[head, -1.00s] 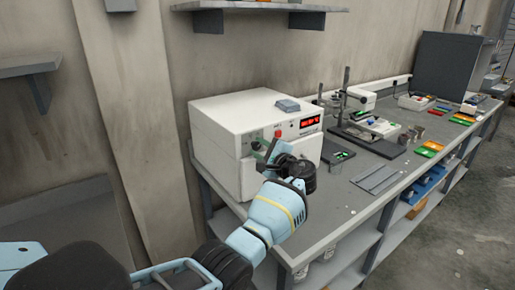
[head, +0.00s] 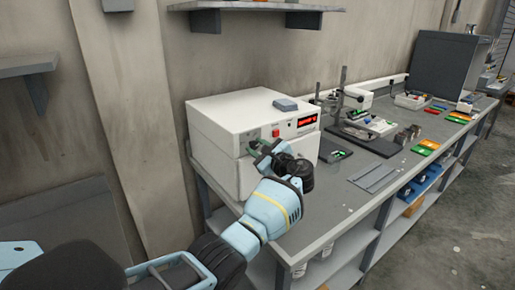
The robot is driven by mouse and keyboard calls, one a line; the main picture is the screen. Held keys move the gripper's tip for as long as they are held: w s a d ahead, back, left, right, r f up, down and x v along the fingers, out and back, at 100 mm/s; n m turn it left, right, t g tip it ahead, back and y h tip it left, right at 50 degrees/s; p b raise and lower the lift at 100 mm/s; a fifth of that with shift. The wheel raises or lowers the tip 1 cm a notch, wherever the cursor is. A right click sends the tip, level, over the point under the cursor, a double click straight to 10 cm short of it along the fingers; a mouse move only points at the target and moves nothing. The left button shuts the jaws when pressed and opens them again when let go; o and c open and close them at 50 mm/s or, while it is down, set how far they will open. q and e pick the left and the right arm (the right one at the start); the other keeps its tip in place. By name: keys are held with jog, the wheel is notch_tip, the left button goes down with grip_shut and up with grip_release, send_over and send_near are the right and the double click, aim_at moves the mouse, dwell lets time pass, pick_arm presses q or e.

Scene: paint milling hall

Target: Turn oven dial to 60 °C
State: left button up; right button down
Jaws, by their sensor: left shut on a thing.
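The oven (head: 222,122) is a white box on the left end of the grey bench. Its front panel carries a red switch (head: 276,131) and a lit red display (head: 307,120), whose digits are too small to read. The dial's mark and scale cannot be read. My right gripper is not in view.
A small grey box (head: 285,104) lies on the oven. Right of the oven, the bench (head: 330,207) holds a dark stand (head: 372,139), flat grey strips (head: 375,178) and coloured trays (head: 424,147). A wall shelf (head: 262,6) hangs above. The bench's front left is clear.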

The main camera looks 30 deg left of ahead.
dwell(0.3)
pick_arm(q)
jog(key=o, duration=1)
jog(key=shift+c, duration=0.2)
jog(key=v, duration=0.7)
jog(key=shift+s+d, duration=0.15)
jog(key=shift+d, duration=0.2)
